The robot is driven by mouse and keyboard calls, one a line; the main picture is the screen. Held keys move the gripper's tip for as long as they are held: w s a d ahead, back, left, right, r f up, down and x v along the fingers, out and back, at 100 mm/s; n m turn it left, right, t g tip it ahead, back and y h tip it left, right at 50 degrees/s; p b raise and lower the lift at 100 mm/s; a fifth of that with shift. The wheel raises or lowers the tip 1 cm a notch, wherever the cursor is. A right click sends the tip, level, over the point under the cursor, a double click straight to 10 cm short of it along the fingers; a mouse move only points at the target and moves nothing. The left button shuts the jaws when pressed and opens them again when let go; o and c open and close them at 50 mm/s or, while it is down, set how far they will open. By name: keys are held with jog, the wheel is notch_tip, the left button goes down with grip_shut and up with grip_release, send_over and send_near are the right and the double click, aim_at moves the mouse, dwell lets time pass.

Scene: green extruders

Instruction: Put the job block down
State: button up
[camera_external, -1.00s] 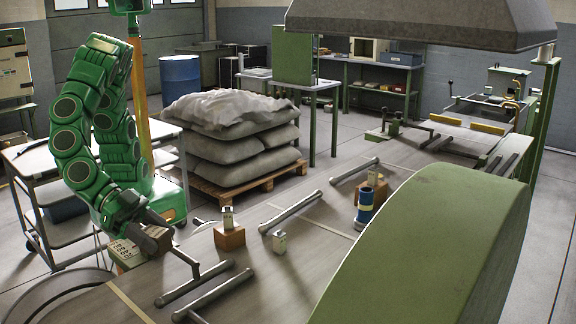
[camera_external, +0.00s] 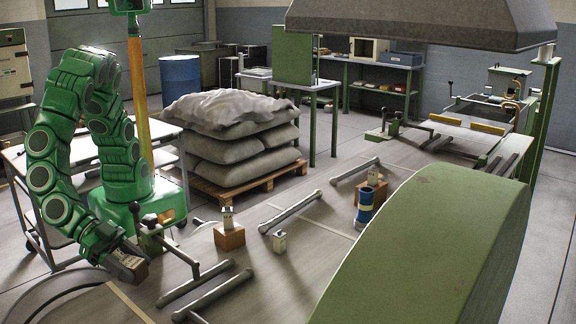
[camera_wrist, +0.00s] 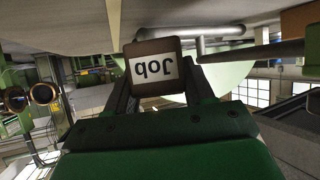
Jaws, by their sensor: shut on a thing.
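The job block (camera_wrist: 153,67) is a small brown block with a white label, and its word "Job" reads upside down in the wrist view. It sits between the two fingers of my gripper (camera_wrist: 155,82), which is shut on it. In the external view my gripper (camera_external: 125,262) is low at the lower left, near the front-left part of the grey work surface. The block (camera_external: 137,272) shows there only as a small brown shape at the fingertips. I cannot tell whether its underside touches the surface.
A lever fitting (camera_external: 150,232) stands close right of my gripper. Metal bars (camera_external: 205,282) lie farther right. A brown block (camera_external: 229,238) with a small pale item on top, a small pale block (camera_external: 279,242) and a blue can (camera_external: 365,206) stand beyond. A large green cover (camera_external: 430,250) fills the right foreground.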

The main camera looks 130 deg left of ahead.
jog(key=shift+f, duration=2.05)
jog(key=shift+f, duration=0.1)
jog(key=o, duration=1.1)
jog(key=shift+c, duration=0.2)
jog(key=v, duration=1.2)
